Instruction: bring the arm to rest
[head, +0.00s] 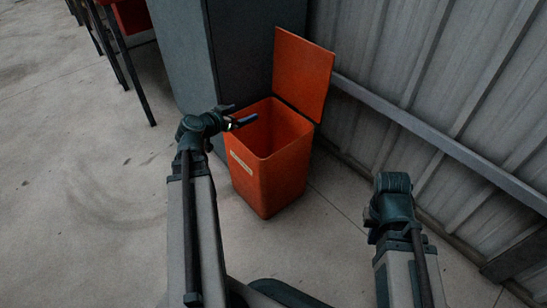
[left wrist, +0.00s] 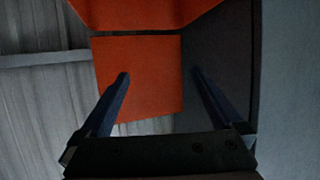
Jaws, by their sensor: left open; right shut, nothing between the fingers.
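My left gripper (head: 246,112) is at the near left rim of an orange bin (head: 262,172) in the head view, its fingers pointing right over the opening. In the left wrist view my left gripper (left wrist: 160,77) is open, with nothing between its two dark fingers. The orange lid (head: 303,73) stands raised at the back of the bin. Orange panels (left wrist: 140,65) of the bin and lid show beyond the fingers in the left wrist view. My right arm's wrist shows at the lower right of the head view, but its fingers are hidden.
A grey cabinet (head: 240,50) stands directly behind the bin. A corrugated metal wall (head: 400,60) with a horizontal rail (head: 440,143) runs along the right. Dark-legged furniture with a red part (head: 132,14) stands at the upper left. The concrete floor (head: 80,200) at left is clear.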

